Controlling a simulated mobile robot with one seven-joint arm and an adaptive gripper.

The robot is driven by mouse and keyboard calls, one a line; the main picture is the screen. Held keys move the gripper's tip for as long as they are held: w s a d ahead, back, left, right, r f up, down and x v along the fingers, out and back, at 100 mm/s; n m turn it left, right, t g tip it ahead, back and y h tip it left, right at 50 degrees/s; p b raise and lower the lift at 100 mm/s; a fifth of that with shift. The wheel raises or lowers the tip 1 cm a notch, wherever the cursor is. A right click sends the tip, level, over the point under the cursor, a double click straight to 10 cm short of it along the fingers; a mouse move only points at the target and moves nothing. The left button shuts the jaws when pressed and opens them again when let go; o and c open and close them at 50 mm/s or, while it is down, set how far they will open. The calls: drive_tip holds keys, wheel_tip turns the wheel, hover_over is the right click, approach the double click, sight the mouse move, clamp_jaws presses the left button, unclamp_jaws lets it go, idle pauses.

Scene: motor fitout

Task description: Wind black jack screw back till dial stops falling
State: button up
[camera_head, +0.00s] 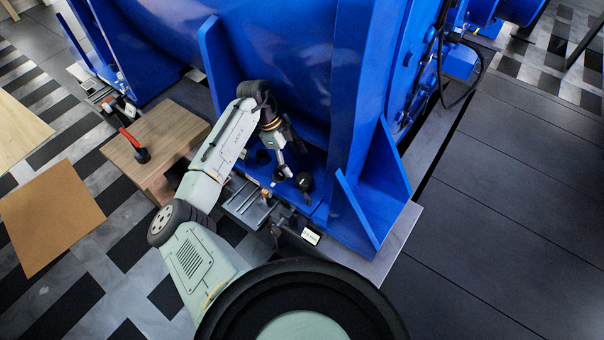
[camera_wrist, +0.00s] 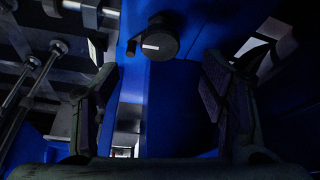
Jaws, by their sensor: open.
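A black round knob with a small side handle and a white mark, which looks like the jack screw, shows in the wrist view (camera_wrist: 160,40) on the blue motor foot. A black knob is also on the foot in the head view (camera_head: 304,182), just right of my gripper (camera_head: 281,174). In the wrist view my gripper (camera_wrist: 158,75) has its two fingers wide apart with nothing between them. The knob lies beyond the fingertips, near the top of the picture, and I see no contact. A small white readout (camera_head: 311,236) sits below the foot; its digits are too small to read.
The blue motor housing (camera_head: 275,45) and its upright rib (camera_head: 352,110) stand close around my gripper. Metal rods (camera_wrist: 42,75) are at the left in the wrist view. A wooden block (camera_head: 172,132) carries a red-handled tool (camera_head: 131,139). Dark floor at right is clear.

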sight(304, 179)
drive_tip(key=p+x, duration=0.1)
drive_tip(key=x, duration=0.7)
drive_tip(key=c, duration=1.1)
drive_tip(key=shift+c, duration=0.2)
drive_tip(key=shift+r+n+p, duration=0.1)
drive_tip(key=shift+n+p, duration=0.2)
drive_tip(key=shift+p, duration=0.1)
drive_tip(key=n+t+p, duration=0.1)
drive_tip(key=n, duration=0.1)
drive_tip(key=n+t+p, duration=0.1)
drive_tip(key=n+p, duration=0.1)
drive_tip(key=shift+s+r+n, duration=0.1)
drive_tip(key=shift+s+n, duration=0.1)
drive_tip(key=shift+n, duration=0.2)
drive_tip(key=n+t+p, duration=0.1)
drive_tip(key=n+p, duration=0.2)
drive_tip(key=shift+s+n+t, duration=0.1)
drive_tip(key=shift+n+t, duration=0.2)
drive_tip(key=shift+n, duration=0.1)
drive_tip(key=shift+n+y+p, duration=0.3)
drive_tip(key=shift+n+p, duration=0.25)
drive_tip(key=shift+n, duration=0.25)
